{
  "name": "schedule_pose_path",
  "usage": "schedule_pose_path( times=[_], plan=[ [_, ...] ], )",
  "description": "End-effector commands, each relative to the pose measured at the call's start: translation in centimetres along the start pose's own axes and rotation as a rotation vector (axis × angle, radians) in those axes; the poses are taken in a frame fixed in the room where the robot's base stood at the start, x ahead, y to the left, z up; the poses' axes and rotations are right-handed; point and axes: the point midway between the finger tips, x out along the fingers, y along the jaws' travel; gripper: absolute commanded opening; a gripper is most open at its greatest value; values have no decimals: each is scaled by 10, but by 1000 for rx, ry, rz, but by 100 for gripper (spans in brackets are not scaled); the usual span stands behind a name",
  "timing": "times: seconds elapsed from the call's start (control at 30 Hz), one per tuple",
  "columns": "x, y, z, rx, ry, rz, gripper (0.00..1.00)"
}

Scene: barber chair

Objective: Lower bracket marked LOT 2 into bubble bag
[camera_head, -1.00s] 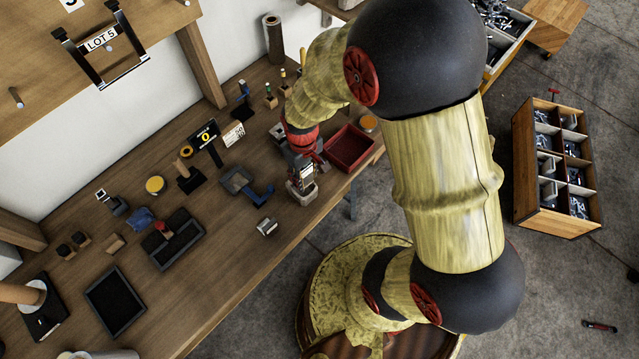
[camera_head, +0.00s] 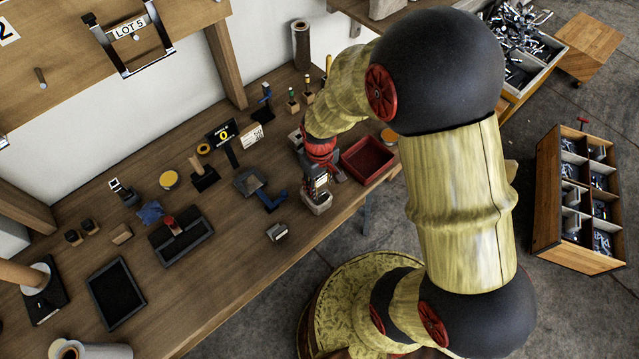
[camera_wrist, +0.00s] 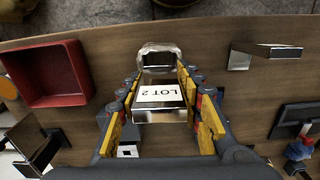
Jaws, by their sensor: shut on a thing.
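The bracket marked LOT 2 (camera_wrist: 158,97) is a metal piece with a white label, held between the two yellow-padded fingers of my gripper (camera_wrist: 161,112). The clear bubble bag (camera_wrist: 147,49) has its open mouth just beyond the bracket in the wrist view. The bag (camera_head: 317,205) also shows in the head view, standing near the bench's front edge under my gripper (camera_head: 319,178). The bracket's lower end lies at or over the bag's mouth. I cannot tell how deep it is, and the bag's inside is mostly hidden.
A red tray (camera_head: 368,157) stands close to the right of the bag. Another small metal piece (camera_head: 277,231) lies on the bench to the left. The bench front is mostly clear.

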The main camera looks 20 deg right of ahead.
Motion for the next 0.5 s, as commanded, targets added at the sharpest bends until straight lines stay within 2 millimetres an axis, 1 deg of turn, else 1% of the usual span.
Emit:
schedule_pose_path(
  times=[0.03,0.5],
  plan=[
    [5,0,0,0,1,0,0],
    [35,0,0,0,0,0,0]
  ],
)
